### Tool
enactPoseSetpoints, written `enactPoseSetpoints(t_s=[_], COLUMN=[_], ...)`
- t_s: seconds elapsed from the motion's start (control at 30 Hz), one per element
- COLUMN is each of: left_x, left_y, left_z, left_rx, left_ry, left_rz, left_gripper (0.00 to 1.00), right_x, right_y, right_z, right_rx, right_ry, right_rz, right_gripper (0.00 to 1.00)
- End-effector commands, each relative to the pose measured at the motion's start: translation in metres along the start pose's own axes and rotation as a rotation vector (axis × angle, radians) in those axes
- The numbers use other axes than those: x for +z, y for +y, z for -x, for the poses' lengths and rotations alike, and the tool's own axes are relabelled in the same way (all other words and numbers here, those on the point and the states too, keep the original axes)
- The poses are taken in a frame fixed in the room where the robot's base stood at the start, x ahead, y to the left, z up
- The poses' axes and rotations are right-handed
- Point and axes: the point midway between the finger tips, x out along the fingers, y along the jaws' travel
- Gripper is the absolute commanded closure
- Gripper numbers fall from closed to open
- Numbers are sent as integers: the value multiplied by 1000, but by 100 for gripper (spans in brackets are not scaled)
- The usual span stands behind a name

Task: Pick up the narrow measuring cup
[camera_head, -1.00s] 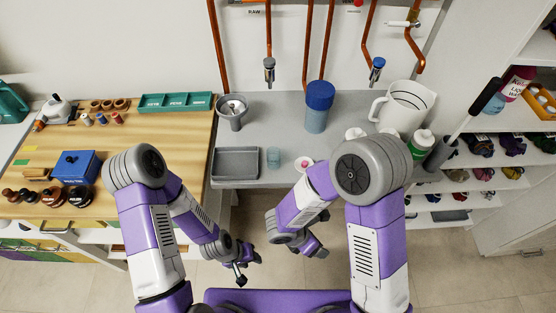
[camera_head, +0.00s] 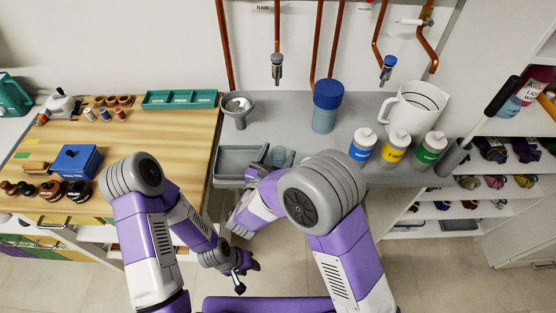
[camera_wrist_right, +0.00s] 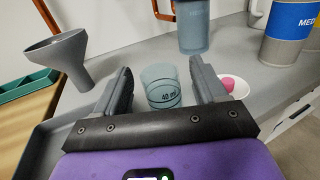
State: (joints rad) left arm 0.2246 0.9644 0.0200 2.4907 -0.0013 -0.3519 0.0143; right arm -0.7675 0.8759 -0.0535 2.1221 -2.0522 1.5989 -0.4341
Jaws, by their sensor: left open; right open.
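The narrow measuring cup (camera_wrist_right: 163,88) is a small translucent blue-grey cup with a "40 ml" mark. It stands upright on the grey counter, and in the head view the cup (camera_head: 280,157) is beside the grey tray. My right gripper (camera_wrist_right: 160,74) is open, its two fingers pointing at the cup, one on each side in the picture. I cannot tell whether either finger touches it. In the head view the right gripper (camera_head: 262,164) is just left of the cup. My left gripper (camera_head: 246,277) is open and empty, low in front of the counter.
A grey tray (camera_head: 222,167) lies left of the cup, and a grey funnel (camera_wrist_right: 56,50) stands behind it. A blue-lidded container (camera_head: 325,122) stands behind the cup. A white dish with a pink item (camera_wrist_right: 238,88) is close to the right finger. Bottles (camera_head: 396,148) and a white jug (camera_head: 408,108) stand farther right.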

Motion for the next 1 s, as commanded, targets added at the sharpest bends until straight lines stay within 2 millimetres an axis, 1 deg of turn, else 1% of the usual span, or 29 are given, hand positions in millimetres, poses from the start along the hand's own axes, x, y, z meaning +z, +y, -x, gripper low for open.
enactPoseSetpoints(t_s=[0.03, 0.07, 0.2, 0.3, 0.47, 0.5, 0.83, 0.87, 1.0], left_x=[0, 0, 0, 0, 0, 0, 0, 0, 0], left_y=[-2, -2, -3, -3, -3, -3, -3, -3, -3], left_z=[-5, -6, -8, -8, -8, -8, -8, -8, -8], left_rx=[0, 0, 0, 0, 0, 0, 0, 0, 0], left_ry=[0, 0, 0, 0, 0, 0, 0, 0, 0], left_rz=[0, 0, 0, 0, 0, 0, 0, 0, 0], left_gripper=[57, 57, 57, 57, 57, 57, 57, 57, 57], right_x=[-6, -7, -5, -4, -4, -4, -4, -4, -4], right_y=[-1, 0, 0, 0, 1, 1, 0, 0, 0], right_z=[-10, -14, -30, -34, -34, -34, -34, -34, -34], right_rx=[-5, -5, -3, -2, -1, -1, -1, -1, -1], right_ry=[1, 0, 1, 2, 2, 2, 2, 2, 2], right_rz=[-1, 0, -1, 1, 2, 1, 2, 1, 2], right_gripper=[29, 29, 29, 29, 29, 30, 81, 84, 84])
